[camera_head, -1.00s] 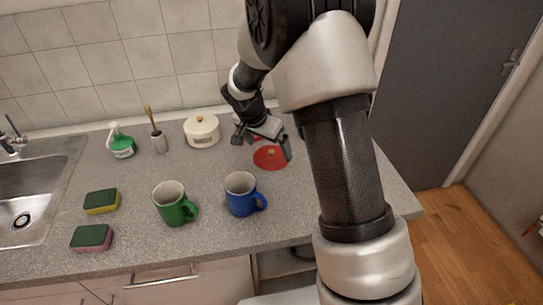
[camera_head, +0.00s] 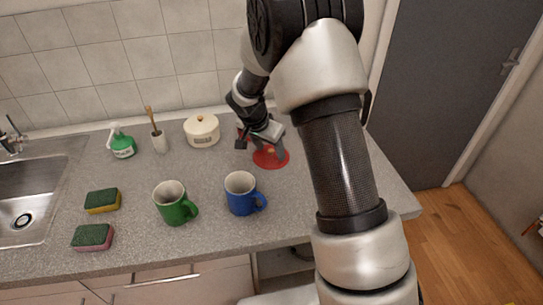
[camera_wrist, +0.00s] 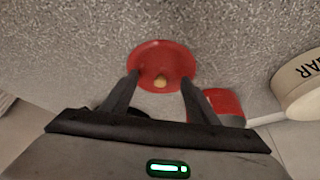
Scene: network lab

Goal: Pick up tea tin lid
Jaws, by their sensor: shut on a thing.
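The tea tin lid (camera_head: 271,158) is a round red disc with a small yellowish knob, low at the counter top right of the blue mug. It also shows in the wrist view (camera_wrist: 150,55). My gripper (camera_head: 263,147) is over the lid, its fingers pointing down. In the wrist view my gripper (camera_wrist: 158,82) has one finger on each side of the lid, with the knob between them, and is shut on it. A red tin (camera_wrist: 222,103) shows beside the right finger in the wrist view; in the head view it is mostly hidden behind my gripper.
A white canister (camera_head: 202,132) stands left of my gripper, near a utensil holder (camera_head: 159,143) and a green spray bottle (camera_head: 122,145). A blue mug (camera_head: 240,197) and a green mug (camera_head: 174,207) stand in front. Two sponges (camera_head: 102,200) (camera_head: 92,237) lie near the sink (camera_head: 30,195).

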